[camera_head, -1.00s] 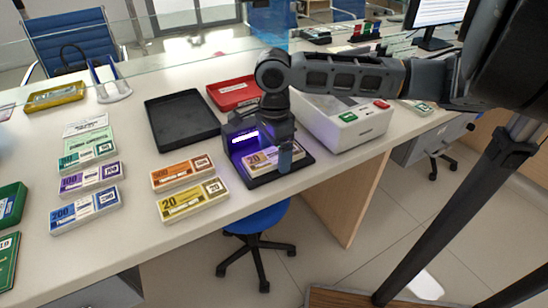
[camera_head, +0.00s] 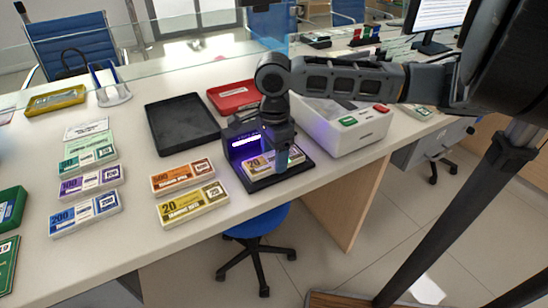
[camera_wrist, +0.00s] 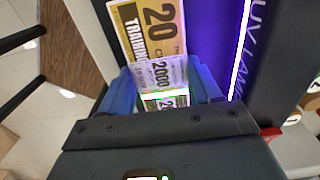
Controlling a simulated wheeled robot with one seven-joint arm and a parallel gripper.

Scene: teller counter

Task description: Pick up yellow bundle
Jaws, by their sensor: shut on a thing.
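A yellow bundle marked 20 (camera_head: 256,165) lies on the black base of the UV lamp (camera_head: 241,142), under its violet light. In the wrist view, this bundle (camera_wrist: 152,28) runs up from between the blue fingers. My gripper (camera_head: 283,158) points down at its right end and is shut on it. The wrist view shows my gripper (camera_wrist: 163,90) with one finger on each side of the bundle. Part of the bundle is hidden by my gripper in the head view. Another yellow 20 bundle (camera_head: 193,204) lies on the counter to the left, near the front edge.
An orange bundle (camera_head: 182,175) lies behind the loose yellow one. Purple (camera_head: 91,181), blue (camera_head: 85,213) and green (camera_head: 89,157) bundles lie further left. A black tray (camera_head: 181,122) and a red tray (camera_head: 233,95) stand behind. A white machine (camera_head: 345,126) stands close on the right.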

